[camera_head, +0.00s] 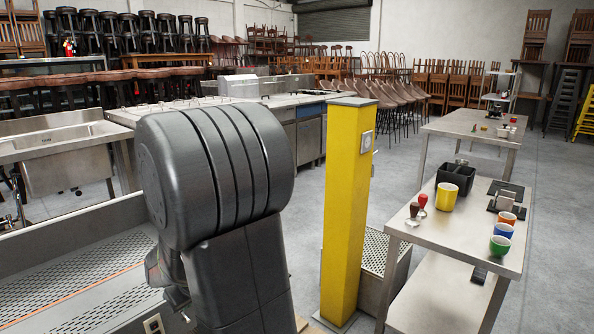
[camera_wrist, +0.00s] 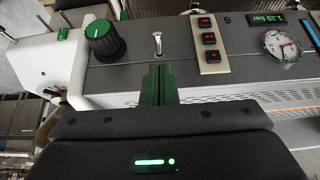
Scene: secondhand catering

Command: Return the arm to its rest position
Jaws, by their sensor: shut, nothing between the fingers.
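My gripper (camera_wrist: 159,72) shows in the wrist view with its two dark green fingers together and nothing between them. The fingers point at the grey front panel of a machine (camera_wrist: 130,80). A small metal lever (camera_wrist: 157,42) stands just beyond the fingertips in the picture; I cannot tell how far apart they are. In the head view my dark arm fills the middle left and hides what is behind it; my fingers cannot be made out there.
The panel carries a green knob (camera_wrist: 103,38), red-lit buttons (camera_wrist: 209,38) and a round gauge (camera_wrist: 282,46). A yellow post (camera_head: 346,210) stands right of my arm. Further right, a steel table (camera_head: 455,235) holds coloured cups and two tampers. Grey floor is open beyond.

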